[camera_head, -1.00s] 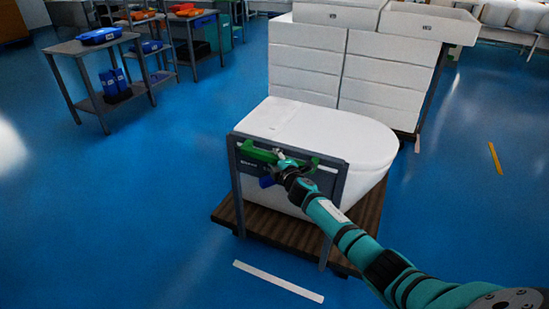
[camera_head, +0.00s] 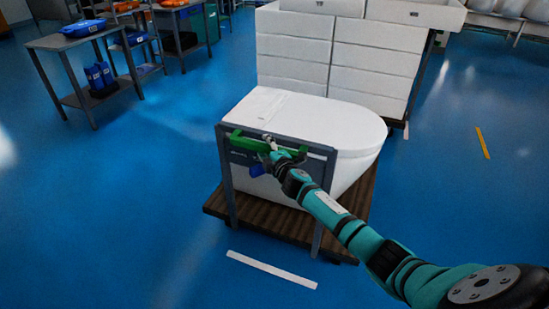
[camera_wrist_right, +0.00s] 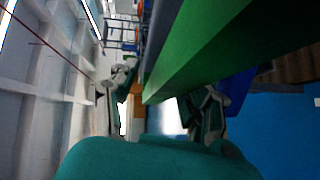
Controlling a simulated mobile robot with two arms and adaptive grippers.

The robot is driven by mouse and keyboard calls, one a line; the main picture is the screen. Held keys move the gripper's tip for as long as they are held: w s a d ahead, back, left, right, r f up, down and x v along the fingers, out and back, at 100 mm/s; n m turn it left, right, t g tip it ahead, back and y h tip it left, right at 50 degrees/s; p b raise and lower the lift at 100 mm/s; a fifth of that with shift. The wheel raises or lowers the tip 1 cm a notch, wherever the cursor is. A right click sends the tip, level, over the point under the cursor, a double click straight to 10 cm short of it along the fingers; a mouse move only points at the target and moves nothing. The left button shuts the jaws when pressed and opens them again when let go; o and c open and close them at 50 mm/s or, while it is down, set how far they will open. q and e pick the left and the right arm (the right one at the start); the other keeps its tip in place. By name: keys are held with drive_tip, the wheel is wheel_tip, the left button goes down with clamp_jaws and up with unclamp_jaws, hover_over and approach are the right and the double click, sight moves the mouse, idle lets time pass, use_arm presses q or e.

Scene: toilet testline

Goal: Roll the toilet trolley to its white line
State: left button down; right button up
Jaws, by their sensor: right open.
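The toilet trolley (camera_head: 270,217) has a brown wooden deck and a grey frame at its near end. A white toilet (camera_head: 320,120) sits on it. A green handle bar (camera_head: 240,143) runs across the top of the frame. My right gripper (camera_head: 271,146) is at this bar; in the right wrist view its open fingers (camera_wrist_right: 165,98) stand either side of the green bar (camera_wrist_right: 205,50). I cannot tell whether they touch it. A white line (camera_head: 271,270) lies on the blue floor, nearer than the trolley and apart from its deck. My left gripper is not in view.
Stacked white blocks (camera_head: 295,50) stand close behind the trolley. Grey tables (camera_head: 75,40) with blue and orange bins are at the upper left. A yellow strip (camera_head: 482,143) lies on the floor at right. Floor left of the trolley is clear.

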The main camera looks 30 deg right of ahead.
drive_tip(key=s+a+r, duration=0.1)
drive_tip(key=s, duration=0.8)
drive_tip(key=shift+s+a+r, duration=0.15)
drive_tip(key=shift+s+r, duration=0.1)
drive_tip(key=shift+s, duration=0.1)
drive_tip(key=s+f+m+g, duration=0.25)
drive_tip(key=s+f, duration=0.35)
drive_tip(key=f, duration=0.6)
drive_tip(key=s+a+f+m+g+p, duration=0.1)
drive_tip(key=s+f+m+g, duration=0.15)
drive_tip(key=s+f, duration=0.65)
drive_tip(key=s+f+m+g, duration=0.2)
drive_tip(key=s+f+g, duration=0.15)
drive_tip(key=f, duration=1.05)
drive_tip(key=s+a+f+m+g, duration=0.2)
drive_tip(key=s+f, duration=0.3)
drive_tip(key=s, duration=0.7)
drive_tip(key=s+a+f+m+g+y+p, duration=0.1)
drive_tip(key=s+a+f, duration=0.4)
drive_tip(key=s, duration=0.7)
drive_tip(key=s+a+f+m+g+y, duration=0.1)
drive_tip(key=s+f, duration=0.4)
drive_tip(key=s, duration=0.8)
drive_tip(key=a+m+g, duration=0.1)
drive_tip(key=a+g, duration=0.1)
drive_tip(key=shift+a+f+m+g, duration=0.3)
drive_tip(key=shift+f+g, duration=0.05)
